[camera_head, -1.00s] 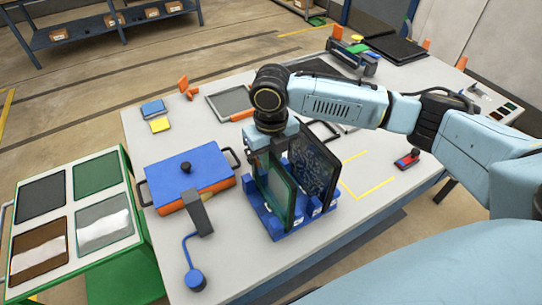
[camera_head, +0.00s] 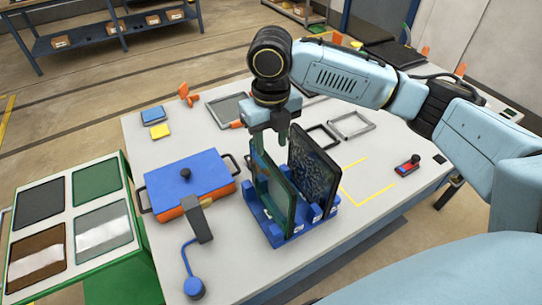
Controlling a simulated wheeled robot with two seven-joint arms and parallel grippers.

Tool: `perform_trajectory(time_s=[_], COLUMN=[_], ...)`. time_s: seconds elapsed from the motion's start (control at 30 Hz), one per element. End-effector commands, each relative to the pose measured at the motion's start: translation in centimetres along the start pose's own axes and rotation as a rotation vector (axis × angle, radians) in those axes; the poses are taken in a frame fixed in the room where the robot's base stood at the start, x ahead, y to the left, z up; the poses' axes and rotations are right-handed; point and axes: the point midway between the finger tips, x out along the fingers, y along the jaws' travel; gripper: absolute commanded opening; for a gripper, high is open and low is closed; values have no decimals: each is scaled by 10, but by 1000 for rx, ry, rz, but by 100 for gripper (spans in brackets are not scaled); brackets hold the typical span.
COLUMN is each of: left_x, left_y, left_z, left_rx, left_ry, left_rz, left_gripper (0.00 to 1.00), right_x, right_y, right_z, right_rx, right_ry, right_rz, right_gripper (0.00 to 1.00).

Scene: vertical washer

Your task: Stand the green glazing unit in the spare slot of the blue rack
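The green glazing unit (camera_head: 275,197) stands upright in the blue rack (camera_head: 272,235), in the slots on the left side. A dark patterned panel (camera_head: 314,172) stands in the same rack to its right, apart from it. My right gripper (camera_head: 270,140) is over the top of the green unit, fingers pointing down and spread apart. It appears open and no longer around the unit's upper part. The foot of the unit is partly hidden by the rack. My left gripper is out of view.
A blue-and-orange box (camera_head: 190,183) with side handles stands left of the rack. A stand with several sample panels (camera_head: 98,190) is at far left. Empty frames (camera_head: 350,125) lie behind the rack. A red-and-black device (camera_head: 407,166) lies to the right, near yellow table markings.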

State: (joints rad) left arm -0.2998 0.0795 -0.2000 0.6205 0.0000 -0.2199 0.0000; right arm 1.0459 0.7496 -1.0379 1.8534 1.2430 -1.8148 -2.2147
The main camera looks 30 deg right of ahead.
Motion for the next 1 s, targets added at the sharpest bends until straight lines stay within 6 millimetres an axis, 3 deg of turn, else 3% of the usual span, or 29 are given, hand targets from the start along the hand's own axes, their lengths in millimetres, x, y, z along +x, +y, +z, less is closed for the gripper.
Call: perform_trajectory(time_s=[0.1, 0.3, 1.0], left_x=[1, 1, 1], left_y=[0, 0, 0], left_z=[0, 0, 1], left_rx=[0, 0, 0], left_ry=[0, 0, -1], left_rz=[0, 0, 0], left_gripper=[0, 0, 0], right_x=[-22, -40, -41], right_y=[0, 0, 0], right_z=[0, 0, 0], right_rx=[-1, 0, 0], right_ry=[-3, 0, 1], right_rz=[0, 0, 0], right_gripper=[40, 40, 40])
